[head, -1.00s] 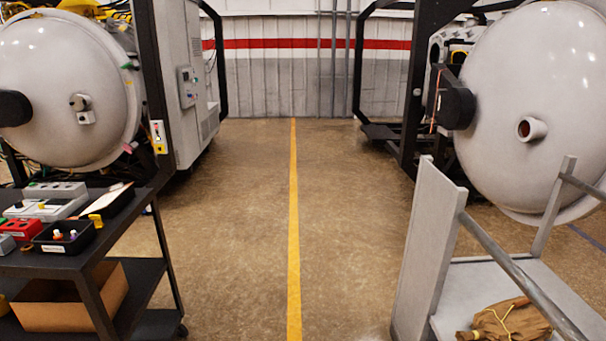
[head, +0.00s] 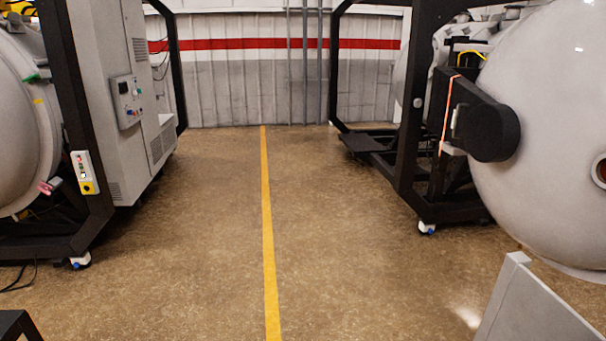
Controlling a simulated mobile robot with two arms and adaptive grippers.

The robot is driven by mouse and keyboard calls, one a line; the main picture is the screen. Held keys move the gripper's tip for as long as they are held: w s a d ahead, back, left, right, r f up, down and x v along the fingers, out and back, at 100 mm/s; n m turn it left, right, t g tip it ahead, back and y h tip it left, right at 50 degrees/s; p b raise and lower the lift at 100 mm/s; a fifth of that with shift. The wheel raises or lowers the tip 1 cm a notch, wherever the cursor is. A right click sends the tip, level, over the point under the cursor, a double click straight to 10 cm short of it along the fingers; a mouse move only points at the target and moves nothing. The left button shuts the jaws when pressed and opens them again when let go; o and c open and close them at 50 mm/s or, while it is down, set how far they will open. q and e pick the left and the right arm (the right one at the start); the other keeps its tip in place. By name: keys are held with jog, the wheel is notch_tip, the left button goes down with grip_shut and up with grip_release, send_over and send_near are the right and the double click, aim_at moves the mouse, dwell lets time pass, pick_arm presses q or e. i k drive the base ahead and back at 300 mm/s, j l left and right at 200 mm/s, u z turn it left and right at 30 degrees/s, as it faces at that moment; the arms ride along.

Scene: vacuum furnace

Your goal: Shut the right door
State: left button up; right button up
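The right door (head: 550,150) is a big pale grey domed door at the right edge, cut off by the frame. A black hinge arm (head: 480,120) joins it to the dark frame of the right furnace. The door stands swung out toward me, with the furnace body (head: 440,60) partly visible behind it. A round port (head: 600,170) shows on its face at the picture's edge. Neither of my grippers is in view.
The left furnace door (head: 25,130) and a grey control cabinet (head: 125,100) stand at left. A grey cart panel (head: 535,305) is low at right, and a dark cart corner (head: 18,325) low at left. The floor along the yellow line (head: 268,230) is clear.

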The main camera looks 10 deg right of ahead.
aim_at(529, 123)
jog(key=i+z, duration=0.25)
jog(key=i, duration=0.3)
jog(key=i+z, duration=0.2)
jog(key=i, duration=0.3)
jog(key=i+j+z, duration=0.25)
jog(key=i, duration=0.3)
jog(key=i+j+z, duration=0.2)
jog(key=i, duration=0.3)
jog(key=i+z, duration=0.3)
jog(key=i+j+z, duration=0.1)
jog(key=i+z, duration=0.2)
jog(key=i, duration=0.15)
